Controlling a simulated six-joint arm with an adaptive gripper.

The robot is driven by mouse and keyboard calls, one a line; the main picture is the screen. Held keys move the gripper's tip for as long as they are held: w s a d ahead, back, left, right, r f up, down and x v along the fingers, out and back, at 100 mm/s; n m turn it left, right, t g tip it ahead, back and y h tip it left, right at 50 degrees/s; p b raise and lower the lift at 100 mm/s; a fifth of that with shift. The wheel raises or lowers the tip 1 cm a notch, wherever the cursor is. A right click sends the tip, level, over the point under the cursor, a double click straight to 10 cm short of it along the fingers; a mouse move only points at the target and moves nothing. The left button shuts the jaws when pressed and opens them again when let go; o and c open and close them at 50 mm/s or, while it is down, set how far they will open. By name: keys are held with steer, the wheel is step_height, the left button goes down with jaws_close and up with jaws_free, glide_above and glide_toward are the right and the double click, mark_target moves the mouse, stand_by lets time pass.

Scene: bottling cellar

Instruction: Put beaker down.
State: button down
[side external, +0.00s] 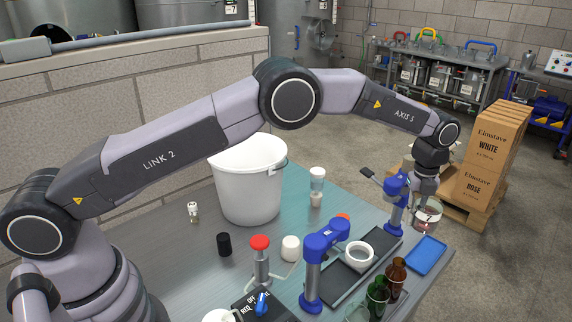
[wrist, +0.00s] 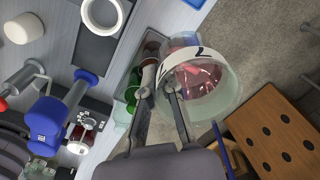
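The beaker (side external: 429,212) is a clear glass vessel with reddish contents, at the far right end of the table in the side view. It fills the middle of the wrist view (wrist: 203,88), with bare floor around much of it. My gripper (wrist: 158,86) has its two fingers close together at the near side of the beaker's rim, and looks shut on its wall. In the side view my gripper (side external: 425,187) points down above the beaker. Whether the beaker's base touches anything is hidden.
A blue tray (side external: 427,256) lies near the beaker on the table's edge. Brown and green bottles (side external: 377,294) stand in front. A dark plate with a white ring (side external: 359,255), blue-headed stands (side external: 325,238) and a white bucket (side external: 247,187) occupy the table. Cartons (side external: 484,172) stand beyond.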

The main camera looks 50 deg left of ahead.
step_height(320, 180, down, 16)
steer(key=shift+f, duration=0.15)
stand_by(0.3)
steer(key=shift+f, duration=0.2)
steer(key=c, duration=1.2)
jaws_free()
steer(key=shift+c, duration=0.2)
steer(key=s+a+r+n+t, duration=0.1)
steer(key=s+a+r+n, duration=0.2)
steer(key=r, duration=1.2)
steer(key=a+r+n+t, duration=0.1)
steer(key=a+r+n, duration=0.4)
steer(key=r, duration=1)
steer(key=s+a+r+n+t, duration=0.1)
steer(key=s+a+r+n, duration=0.5)
steer(key=s+a+r, duration=0.45)
steer(key=s+a+n+t, duration=0.1)
steer(key=s+n, duration=0.3)
steer(key=s, duration=0.4)
steer(key=s+a+n, duration=0.4)
steer(key=s, duration=0.5)
steer(key=s+a+n+t, duration=0.1)
steer(key=s+a+n, duration=0.2)
steer(key=s, duration=0.6)
steer(key=shift+n+t, duration=0.3)
steer(key=shift+n, duration=0.7)
